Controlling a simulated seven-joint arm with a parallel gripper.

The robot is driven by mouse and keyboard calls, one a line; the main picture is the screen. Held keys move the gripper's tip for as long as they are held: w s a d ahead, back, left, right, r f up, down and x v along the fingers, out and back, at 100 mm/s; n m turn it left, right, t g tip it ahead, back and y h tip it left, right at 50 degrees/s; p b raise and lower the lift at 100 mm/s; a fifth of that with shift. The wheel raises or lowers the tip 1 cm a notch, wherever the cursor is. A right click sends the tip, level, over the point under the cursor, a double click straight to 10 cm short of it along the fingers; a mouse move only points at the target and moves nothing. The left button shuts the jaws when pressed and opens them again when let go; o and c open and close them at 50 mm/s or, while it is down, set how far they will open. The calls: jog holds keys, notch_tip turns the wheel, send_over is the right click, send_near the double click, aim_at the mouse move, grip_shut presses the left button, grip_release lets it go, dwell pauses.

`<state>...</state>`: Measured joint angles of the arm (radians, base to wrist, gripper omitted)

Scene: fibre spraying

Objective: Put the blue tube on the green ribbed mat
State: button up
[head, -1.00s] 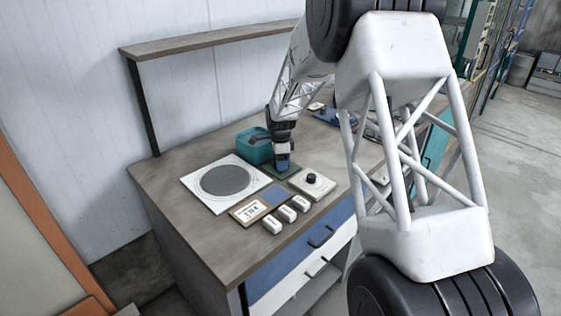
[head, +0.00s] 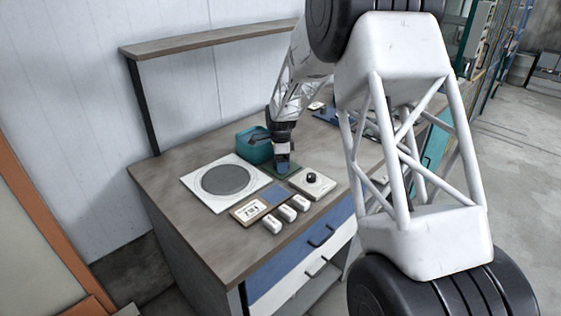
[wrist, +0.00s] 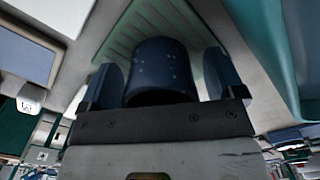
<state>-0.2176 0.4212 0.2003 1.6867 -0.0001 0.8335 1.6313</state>
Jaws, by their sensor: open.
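The blue tube (wrist: 160,68) stands on the green ribbed mat (wrist: 125,32) in the wrist view, with mat ribs showing beyond it. My gripper (wrist: 165,85) has one finger on each side of the tube. The fingers are open, with a narrow gap seen beside the tube. In the head view my gripper (head: 282,160) is low over the green mat (head: 293,167), and the blue tube (head: 282,168) shows just under it. The tube's far side is hidden.
A teal bin (head: 253,147) stands close behind my gripper. A white plate with a grey disc (head: 226,180) lies to the left, and a white box with a black knob (head: 312,181) to the right. Several small white blocks (head: 287,213) sit in front.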

notch_tip(320, 180, up, 12)
dwell(0.7)
jog(key=shift+r, duration=0.1)
dwell(1.3)
dwell(1.0)
